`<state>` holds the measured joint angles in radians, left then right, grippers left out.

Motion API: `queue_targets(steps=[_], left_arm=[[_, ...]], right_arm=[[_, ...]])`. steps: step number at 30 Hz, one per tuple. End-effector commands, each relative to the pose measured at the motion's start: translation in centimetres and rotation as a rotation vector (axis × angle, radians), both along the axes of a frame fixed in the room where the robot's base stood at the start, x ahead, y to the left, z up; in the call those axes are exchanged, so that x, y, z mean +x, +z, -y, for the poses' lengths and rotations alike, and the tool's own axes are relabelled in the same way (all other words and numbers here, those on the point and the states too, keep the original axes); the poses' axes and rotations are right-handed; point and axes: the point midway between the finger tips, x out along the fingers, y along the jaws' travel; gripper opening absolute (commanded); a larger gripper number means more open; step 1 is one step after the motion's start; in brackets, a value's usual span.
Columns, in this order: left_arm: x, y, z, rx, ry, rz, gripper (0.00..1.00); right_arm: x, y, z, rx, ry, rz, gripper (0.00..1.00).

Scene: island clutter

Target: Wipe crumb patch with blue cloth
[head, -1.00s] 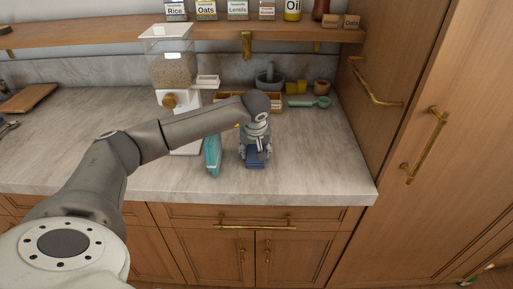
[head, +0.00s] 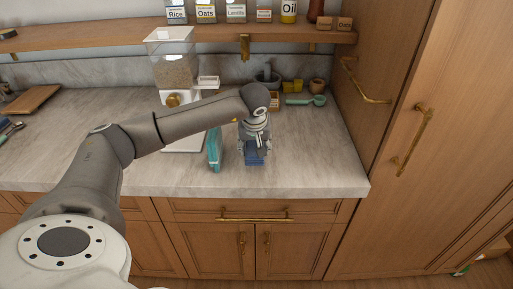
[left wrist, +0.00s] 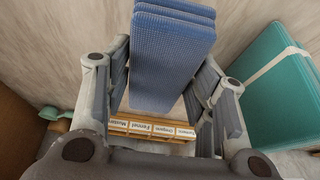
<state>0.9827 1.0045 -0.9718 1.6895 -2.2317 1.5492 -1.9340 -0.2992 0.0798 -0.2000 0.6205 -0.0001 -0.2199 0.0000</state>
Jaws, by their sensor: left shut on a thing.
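The blue cloth (head: 254,159) is a small folded stack with a ribbed surface. It also fills the upper middle of the left wrist view (left wrist: 168,55). My left gripper (head: 254,151) is shut on it, a finger on each side, over the front part of the marble counter (head: 310,165). I cannot tell whether the cloth touches the counter. I cannot make out the crumb patch in either view; the arm and gripper hide part of the counter. My right gripper is not in view.
A teal packet with a pale band (left wrist: 272,90) stands close beside the gripper, left of it in the head view (head: 214,149). Behind are a grain dispenser (head: 174,70), a spice rack (head: 275,103) and a green scoop (head: 306,100). The counter to the right is clear.

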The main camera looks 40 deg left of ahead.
Motion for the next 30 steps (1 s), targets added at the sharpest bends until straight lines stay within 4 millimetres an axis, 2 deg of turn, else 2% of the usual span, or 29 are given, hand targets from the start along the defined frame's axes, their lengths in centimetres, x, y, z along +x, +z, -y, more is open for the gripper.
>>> queue_targets(steps=[3,12,30], left_arm=[[-0.1,1.5,-0.1,0.0,0.003,0.001,0.29],[-0.4,3.6,-0.2,-0.001,0.01,0.001,0.29],[-0.4,3.6,-0.1,-0.001,0.006,0.001,0.29]], right_arm=[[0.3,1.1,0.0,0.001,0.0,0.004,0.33],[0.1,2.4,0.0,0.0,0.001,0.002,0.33],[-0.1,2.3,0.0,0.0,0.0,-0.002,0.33]])
